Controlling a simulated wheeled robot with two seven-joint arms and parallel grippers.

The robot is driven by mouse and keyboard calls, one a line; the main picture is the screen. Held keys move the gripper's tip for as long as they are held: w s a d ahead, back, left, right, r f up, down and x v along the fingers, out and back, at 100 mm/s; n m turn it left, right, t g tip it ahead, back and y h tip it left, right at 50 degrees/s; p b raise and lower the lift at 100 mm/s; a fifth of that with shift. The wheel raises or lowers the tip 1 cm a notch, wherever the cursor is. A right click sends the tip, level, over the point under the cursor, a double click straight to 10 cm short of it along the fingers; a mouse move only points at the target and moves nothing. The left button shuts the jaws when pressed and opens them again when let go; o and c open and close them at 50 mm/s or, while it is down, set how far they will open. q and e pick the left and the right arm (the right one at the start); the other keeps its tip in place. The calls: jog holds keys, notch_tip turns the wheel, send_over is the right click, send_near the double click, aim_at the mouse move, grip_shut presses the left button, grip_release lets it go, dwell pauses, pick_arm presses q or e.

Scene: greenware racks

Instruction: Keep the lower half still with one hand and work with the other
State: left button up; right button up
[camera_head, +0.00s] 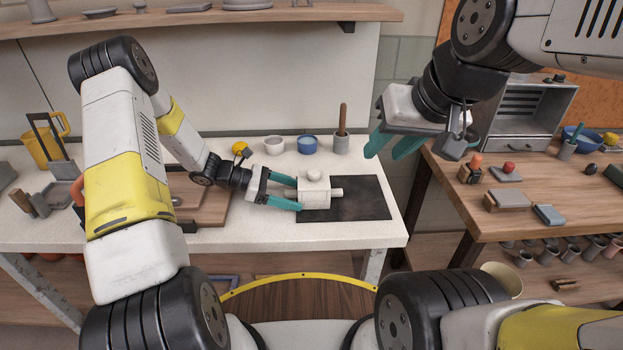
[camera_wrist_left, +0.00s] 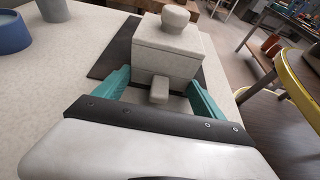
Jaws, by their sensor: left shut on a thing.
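A white two-part block stands upright on a dark mat (camera_head: 372,200) on the white table. Its upper half (camera_head: 314,183) has a round knob on top and sits closed on the lower half (camera_head: 318,198), which has stubby side lugs. The left wrist view shows the upper half (camera_wrist_left: 168,42) with its knob, and the lower half (camera_wrist_left: 165,70) with a lug towards me. My left gripper (camera_head: 298,195) is shut on the lower half from the left, teal fingers along both sides. My right gripper (camera_head: 386,156) hangs open and empty, above and to the right of the block.
Behind the block stand a yellow sponge-like ball (camera_head: 240,147), a white bowl (camera_head: 273,145), a blue cup (camera_head: 307,145) and a grey cup (camera_head: 341,146) with a tool. A wooden table (camera_head: 520,218) with small items stands right, across a gap. The mat's right part is clear.

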dwell(0.4)
pick_arm(q)
jog(key=o, duration=1.8)
jog(key=shift+a, duration=0.15)
